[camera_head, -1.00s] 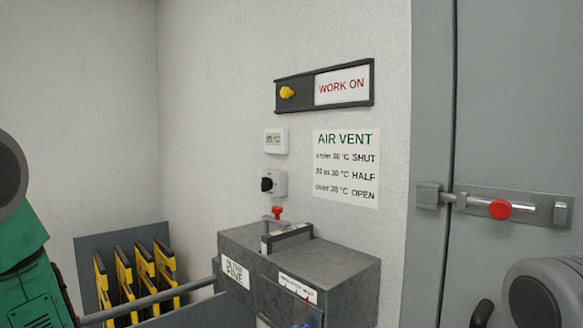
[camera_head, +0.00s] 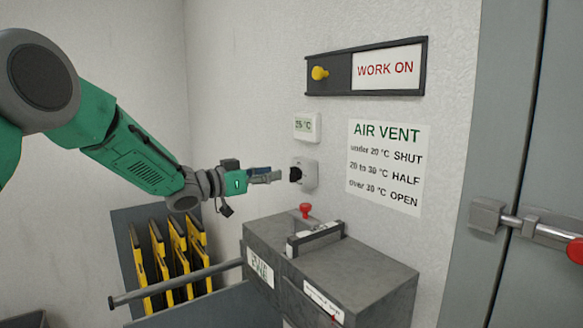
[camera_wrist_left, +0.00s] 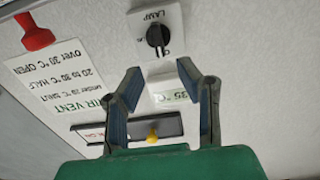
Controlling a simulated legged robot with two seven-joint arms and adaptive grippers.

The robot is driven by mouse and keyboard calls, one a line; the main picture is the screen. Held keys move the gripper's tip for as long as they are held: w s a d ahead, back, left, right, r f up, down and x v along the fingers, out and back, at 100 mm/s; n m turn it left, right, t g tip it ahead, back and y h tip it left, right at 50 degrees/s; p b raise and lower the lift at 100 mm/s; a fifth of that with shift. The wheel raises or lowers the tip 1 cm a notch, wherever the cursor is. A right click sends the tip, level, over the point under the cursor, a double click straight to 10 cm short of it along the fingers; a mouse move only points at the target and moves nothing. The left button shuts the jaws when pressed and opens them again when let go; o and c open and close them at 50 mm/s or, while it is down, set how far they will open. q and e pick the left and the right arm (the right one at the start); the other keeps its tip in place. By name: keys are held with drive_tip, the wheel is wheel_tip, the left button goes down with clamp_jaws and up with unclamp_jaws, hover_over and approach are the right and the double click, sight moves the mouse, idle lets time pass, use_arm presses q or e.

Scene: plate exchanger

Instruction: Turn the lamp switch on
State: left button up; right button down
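The lamp switch is a black knob (camera_head: 295,174) on a small pale plate (camera_head: 310,176) on the wall, below the thermostat. In the left wrist view the knob (camera_wrist_left: 158,37) sits on its white plate marked LAMP, near the top. I cannot tell its setting for sure. My left gripper (camera_head: 277,175) reaches in from the left, with its tips just short of the knob. In the wrist view its two blue-grey fingers (camera_wrist_left: 160,73) are apart with nothing between them, and the knob appears beyond the gap. My right gripper is not in view.
The AIR VENT sign (camera_head: 388,165) is to the right and the WORK ON panel (camera_head: 386,69) above. Yellow-edged plates (camera_head: 170,257) stand lower left.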

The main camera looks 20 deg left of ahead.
sight(294, 174)
use_arm(q)
drive_tip(key=p+x, duration=0.1)
drive_tip(key=x, duration=0.5)
drive_tip(key=shift+w+a, duration=0.1)
drive_tip(key=shift+c, duration=0.4)
clamp_jaws()
